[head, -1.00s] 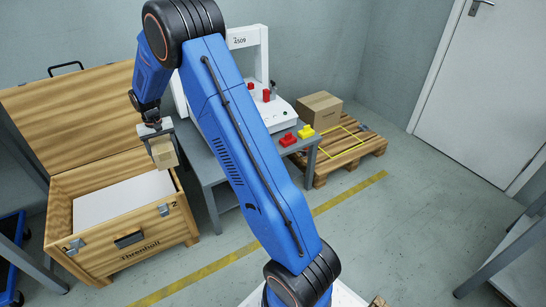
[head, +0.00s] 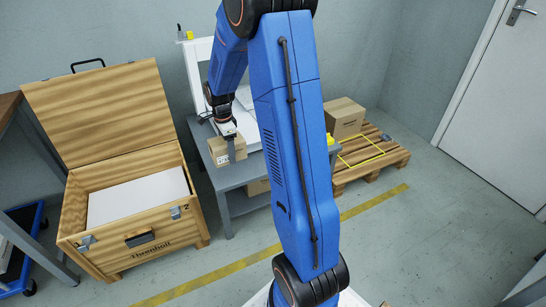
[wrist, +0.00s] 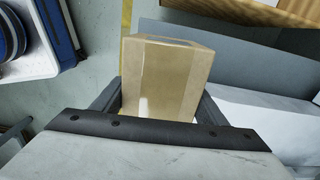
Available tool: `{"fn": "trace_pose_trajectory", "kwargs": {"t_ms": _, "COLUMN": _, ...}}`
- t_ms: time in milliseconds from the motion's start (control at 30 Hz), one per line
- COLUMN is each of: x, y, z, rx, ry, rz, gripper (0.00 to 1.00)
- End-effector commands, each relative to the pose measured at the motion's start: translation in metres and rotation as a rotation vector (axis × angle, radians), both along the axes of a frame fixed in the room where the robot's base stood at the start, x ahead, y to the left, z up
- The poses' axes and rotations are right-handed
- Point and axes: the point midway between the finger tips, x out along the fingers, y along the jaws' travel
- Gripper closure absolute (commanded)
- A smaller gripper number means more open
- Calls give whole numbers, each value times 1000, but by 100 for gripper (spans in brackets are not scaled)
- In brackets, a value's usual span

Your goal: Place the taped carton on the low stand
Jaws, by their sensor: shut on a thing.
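My gripper (head: 228,136) is shut on a small brown carton (head: 227,153). In the wrist view the carton (wrist: 165,75) sits between the two dark fingers, with a paler tape band on its face. In the head view the carton is over the left end of a low grey stand (head: 237,175). I cannot tell whether its underside touches the stand top. My arm hides part of the stand and of the white gantry machine on it.
An open wooden crate (head: 147,250) with a white panel (head: 138,195) inside stands at left. Right of my arm, a pallet (head: 395,158) bears a larger carton (head: 345,117) beside a yellow outlined square. A box sits under the stand. The floor in front is clear.

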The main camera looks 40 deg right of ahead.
Motion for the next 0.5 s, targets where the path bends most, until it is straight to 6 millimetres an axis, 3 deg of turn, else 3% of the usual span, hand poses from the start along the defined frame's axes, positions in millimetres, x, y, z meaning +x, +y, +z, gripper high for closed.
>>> {"fn": "trace_pose_trajectory", "kwargs": {"t_ms": 500, "x": -5, "y": -2, "z": -60, "rx": 0, "ry": 1, "rz": -35, "gripper": 69}}
